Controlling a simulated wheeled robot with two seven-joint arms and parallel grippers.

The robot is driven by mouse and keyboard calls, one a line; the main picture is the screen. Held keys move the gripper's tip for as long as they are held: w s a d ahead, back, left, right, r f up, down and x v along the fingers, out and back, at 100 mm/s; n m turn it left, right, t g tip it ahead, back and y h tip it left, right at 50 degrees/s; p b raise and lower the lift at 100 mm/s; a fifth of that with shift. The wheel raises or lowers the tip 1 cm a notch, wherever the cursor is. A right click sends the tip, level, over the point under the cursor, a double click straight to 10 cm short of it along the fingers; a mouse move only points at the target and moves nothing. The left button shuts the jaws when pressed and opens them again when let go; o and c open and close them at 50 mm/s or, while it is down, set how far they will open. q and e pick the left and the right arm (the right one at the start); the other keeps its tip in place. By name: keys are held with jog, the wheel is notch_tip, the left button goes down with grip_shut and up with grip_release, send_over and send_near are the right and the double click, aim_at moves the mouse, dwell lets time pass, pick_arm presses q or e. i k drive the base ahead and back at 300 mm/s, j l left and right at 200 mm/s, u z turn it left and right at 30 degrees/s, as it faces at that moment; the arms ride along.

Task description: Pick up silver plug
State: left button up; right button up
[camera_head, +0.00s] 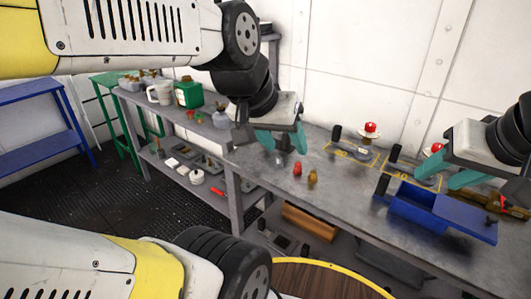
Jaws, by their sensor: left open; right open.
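The silver plug (280,160) is a small grey piece standing on the grey workbench (345,205), near its left front edge. My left gripper (282,142) has two teal fingers, is open and empty, and hangs just above and behind the plug in the picture. I cannot tell how large the gap is. A red plug (297,169) and a brass plug (312,178) stand to the right of the silver one. My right gripper (446,172) is open over the right part of the bench, near a blue box.
The blue open box (410,210) and its blue lid (466,218) are on the right. Yellow-marked stations with red-topped parts, such as this red knob (371,127), stand behind. A side shelf with a green canister (189,94) is at left. The front bench middle is clear.

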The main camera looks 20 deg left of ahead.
aim_at(279, 164)
jog(key=u, duration=0.7)
jog(key=i+j+z, duration=0.2)
jog(key=j, duration=0.3)
jog(key=i+j+z, duration=0.15)
jog(key=j, duration=0.3)
jog(key=j+z, duration=0.2)
jog(key=j, duration=0.3)
jog(key=i+j+z, duration=0.2)
jog(key=j, duration=0.35)
jog(key=k, duration=0.1)
